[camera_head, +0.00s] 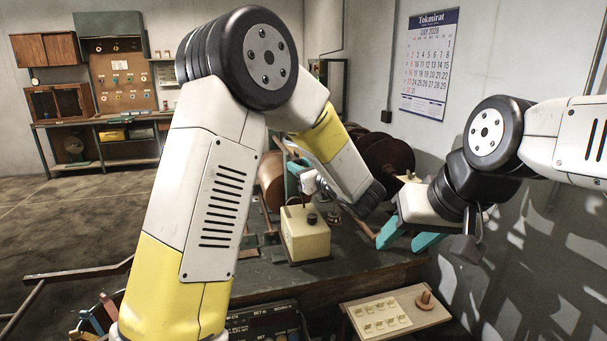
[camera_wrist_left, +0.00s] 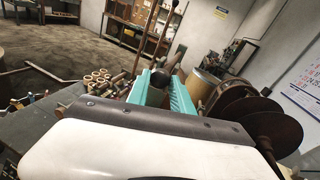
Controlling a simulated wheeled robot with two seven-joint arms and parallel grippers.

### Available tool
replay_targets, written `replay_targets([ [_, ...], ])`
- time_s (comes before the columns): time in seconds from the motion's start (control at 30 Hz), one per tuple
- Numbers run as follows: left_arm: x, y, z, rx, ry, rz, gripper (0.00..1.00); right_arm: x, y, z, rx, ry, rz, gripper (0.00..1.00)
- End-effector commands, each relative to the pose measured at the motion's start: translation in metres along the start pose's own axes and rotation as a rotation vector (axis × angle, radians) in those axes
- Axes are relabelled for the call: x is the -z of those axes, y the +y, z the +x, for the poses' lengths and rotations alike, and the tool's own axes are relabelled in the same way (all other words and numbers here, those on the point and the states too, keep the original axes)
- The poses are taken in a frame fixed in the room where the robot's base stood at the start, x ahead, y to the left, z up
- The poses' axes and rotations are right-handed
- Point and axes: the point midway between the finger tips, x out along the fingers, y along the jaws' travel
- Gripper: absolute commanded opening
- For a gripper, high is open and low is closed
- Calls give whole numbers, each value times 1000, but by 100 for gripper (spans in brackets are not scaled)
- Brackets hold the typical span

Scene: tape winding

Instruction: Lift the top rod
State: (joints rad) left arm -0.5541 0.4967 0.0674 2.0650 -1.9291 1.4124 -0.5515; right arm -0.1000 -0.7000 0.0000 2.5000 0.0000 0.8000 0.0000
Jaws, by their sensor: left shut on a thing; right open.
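My left gripper (camera_head: 298,176) is at the machine on the workbench, partly hidden behind my own arm. In the left wrist view its teal fingers (camera_wrist_left: 163,92) are closed around a dark round end, which I take to be the top rod (camera_wrist_left: 160,77). Long thin rods rise behind the fingers there, and I cannot tell which one joins this end. The rest of the held rod is hard to make out. My right gripper (camera_head: 408,238) is open and empty over the bench's right part, its teal fingers apart.
A copper-coloured drum (camera_head: 271,180) stands left of the left gripper, and dark brown reels (camera_head: 388,156) stand to its right. A cream box with a knob (camera_head: 306,236) sits in front. A small board with buttons (camera_head: 384,318) is at the front edge. Several tube rolls (camera_wrist_left: 98,82) lie left of the left fingers.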

Motion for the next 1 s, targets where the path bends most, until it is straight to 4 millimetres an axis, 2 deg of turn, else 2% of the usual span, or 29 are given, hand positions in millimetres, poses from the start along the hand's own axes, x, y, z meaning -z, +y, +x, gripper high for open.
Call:
replay_targets([
  [0.03,-14,-2,0,-4,18,-5,0,0,0,0,0,0,0,49],
  [0.3,-86,-15,7,-27,186,32,0,0,0,0,0,0,0,49],
  [0.6,-163,-33,32,-28,176,39,0,0,0,0,0,0,0,49],
  [0.8,-196,-42,49,-27,176,42,0,0,0,0,0,0,0,49],
  [1.0,-212,-47,58,-27,176,45,0,0,0,0,0,0,0,49],
])
